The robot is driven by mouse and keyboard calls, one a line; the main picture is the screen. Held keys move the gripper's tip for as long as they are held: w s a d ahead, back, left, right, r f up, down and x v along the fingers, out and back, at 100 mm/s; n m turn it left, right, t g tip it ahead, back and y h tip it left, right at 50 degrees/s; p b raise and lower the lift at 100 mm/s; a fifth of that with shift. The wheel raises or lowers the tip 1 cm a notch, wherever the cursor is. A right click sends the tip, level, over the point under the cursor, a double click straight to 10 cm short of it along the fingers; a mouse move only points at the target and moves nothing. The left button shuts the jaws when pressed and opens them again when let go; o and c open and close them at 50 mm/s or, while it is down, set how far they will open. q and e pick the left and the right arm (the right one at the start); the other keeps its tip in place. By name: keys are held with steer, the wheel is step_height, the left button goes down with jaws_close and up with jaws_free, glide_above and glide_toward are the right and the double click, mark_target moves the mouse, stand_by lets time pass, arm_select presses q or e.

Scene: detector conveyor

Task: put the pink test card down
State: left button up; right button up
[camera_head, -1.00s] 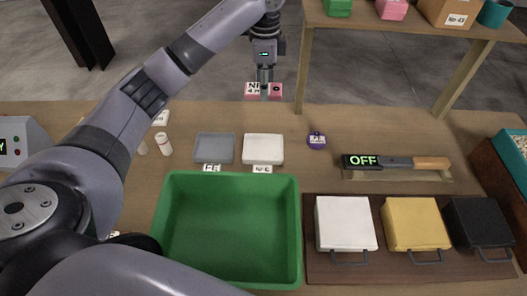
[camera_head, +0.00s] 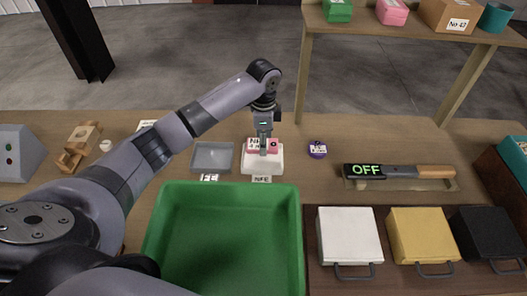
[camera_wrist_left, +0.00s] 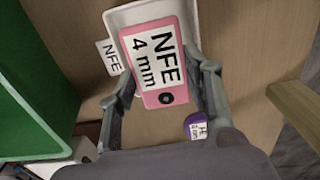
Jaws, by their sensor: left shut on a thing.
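The pink test card (camera_head: 257,145), with a white label reading NFE 4 mm and a dark round hole, is held by my left gripper (camera_head: 264,135). The wrist view shows the fingers on both sides of the card (camera_wrist_left: 161,94). The card overlaps the white tray (camera_head: 263,169), which has an NFE tag (camera_head: 262,180) in front; the tray also shows behind the card in the wrist view (camera_wrist_left: 114,18). I cannot tell whether the card touches the tray. My right gripper is not in view.
A grey tray (camera_head: 212,157) with an FE tag lies left of the white tray. A large green bin (camera_head: 226,238) stands in front. A purple round piece (camera_head: 316,149) and a detector wand reading OFF (camera_head: 398,171) lie to the right. White, yellow and black cases stand front right.

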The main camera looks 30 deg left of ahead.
mark_target(264, 161)
arm_select(q)
steer(key=shift+f+p, duration=0.3)
steer(key=shift+f, duration=2.65)
steer(key=shift+f, duration=0.1)
steer(key=o, duration=0.9)
step_height(264, 161, up, 12)
steer(key=shift+r+b, duration=0.15)
steer(key=shift+b, duration=0.7)
